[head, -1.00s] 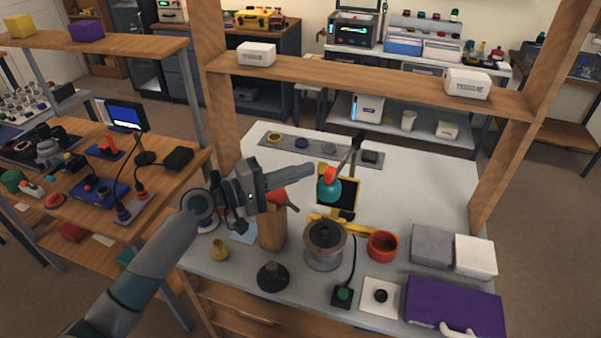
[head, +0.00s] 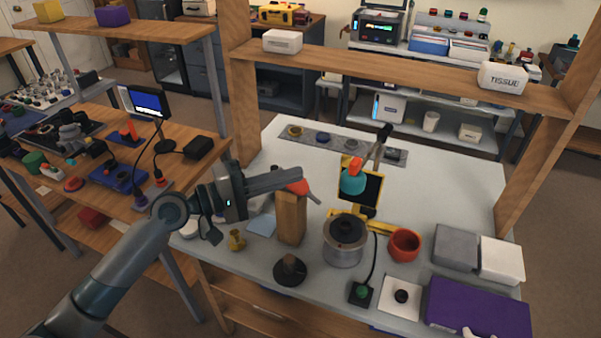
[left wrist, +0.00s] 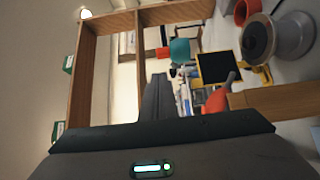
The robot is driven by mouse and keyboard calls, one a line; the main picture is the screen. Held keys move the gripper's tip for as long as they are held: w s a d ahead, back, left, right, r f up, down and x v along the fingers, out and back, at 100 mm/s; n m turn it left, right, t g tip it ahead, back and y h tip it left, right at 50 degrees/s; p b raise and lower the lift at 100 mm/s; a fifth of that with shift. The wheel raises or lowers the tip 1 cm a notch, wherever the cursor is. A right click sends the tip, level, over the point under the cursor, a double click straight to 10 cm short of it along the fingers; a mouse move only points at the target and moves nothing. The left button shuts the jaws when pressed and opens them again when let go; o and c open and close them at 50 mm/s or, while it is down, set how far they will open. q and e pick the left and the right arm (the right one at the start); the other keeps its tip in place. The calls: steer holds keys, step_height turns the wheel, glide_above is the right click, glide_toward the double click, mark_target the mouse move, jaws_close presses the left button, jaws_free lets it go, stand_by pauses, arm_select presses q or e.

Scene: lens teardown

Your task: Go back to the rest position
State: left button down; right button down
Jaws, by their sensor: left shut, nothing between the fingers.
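My left gripper (head: 285,179) reaches in from the left above the near left part of the white workbench (head: 440,180). Its fingers are shut and hold nothing. In the head view the fingertips appear close to a red-handled tool (head: 300,187) that stands in a wooden block (head: 291,217); whether they touch it I cannot tell. In the left wrist view the shut fingers (left wrist: 158,95) point towards the bench's wooden frame. My right gripper is not in view.
A grey round pot-like device (head: 343,240), a red cup (head: 404,244), a black cone stand (head: 290,271) and a teal-topped item (head: 353,182) stand nearby. Grey (head: 456,246) and white (head: 501,260) boxes and a purple case (head: 478,308) fill the right side. A wooden shelf (head: 400,67) spans above.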

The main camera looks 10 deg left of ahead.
arm_select(q)
steer(key=s+d+f+m+g+y, duration=0.1)
steer(key=s+f+m+g+y, duration=0.15)
steer(key=s+f, duration=0.6)
steer(key=s+d+f+m+g+y, duration=0.15)
steer(key=s+f+m+y, duration=0.3)
steer(key=f, duration=0.75)
steer(key=s+a+f+m+g+y, duration=0.15)
steer(key=s+a+f+y, duration=0.35)
steer(key=s, duration=0.5)
steer(key=s+a+f+m+g+y, duration=0.1)
steer(key=s+a+f+g+y, duration=0.15)
steer(key=s+a+f, duration=0.55)
steer(key=s+d+f, duration=0.1)
steer(key=d+f, duration=0.1)
steer(key=f, duration=1.1)
steer(key=s+d+f, duration=0.1)
steer(key=s+f, duration=0.1)
steer(key=f, duration=1.1)
steer(key=s+a+f+g+b, duration=0.1)
steer(key=s+a+f, duration=0.2)
steer(key=s+f, duration=1.5)
steer(key=shift+a+f+g, duration=0.15)
steer(key=shift+f+g, duration=0.15)
steer(key=shift+f, duration=0.6)
